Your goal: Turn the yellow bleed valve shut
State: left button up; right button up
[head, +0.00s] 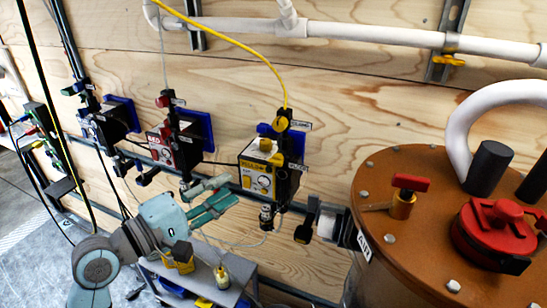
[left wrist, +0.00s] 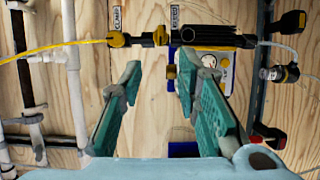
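The yellow filter unit (head: 257,178) hangs on the plywood wall. Above it, a yellow round knob (head: 281,124) sits on a black vertical body, with a yellow hose (head: 272,65) rising from its top. In the left wrist view, a yellow knob (left wrist: 160,36) sits on the black body, and another yellow fitting (left wrist: 118,40) is at the hose end. I cannot tell for certain which is the bleed valve. My left gripper (head: 222,193) is open and empty, left of and below the yellow unit; its spread fingers (left wrist: 160,75) point toward the body without touching it. My right gripper is out of view.
A red unit (head: 160,148) hangs left of the yellow one. A brown tank (head: 400,170) with red handles stands at the right. A grey bench (head: 205,270) stands below.

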aim_at(271, 163)
pick_arm(q)
jog(key=x, duration=1.4)
jog(key=shift+w+f, duration=0.1)
jog(key=shift+d, duration=0.1)
grip_shut()
jog(key=shift+r+m+p, duration=0.25)
jog(key=shift+m+p, duration=0.25)
jog(key=shift+p, duration=0.35)
jog(key=shift+f, duration=0.3)
grip_release()
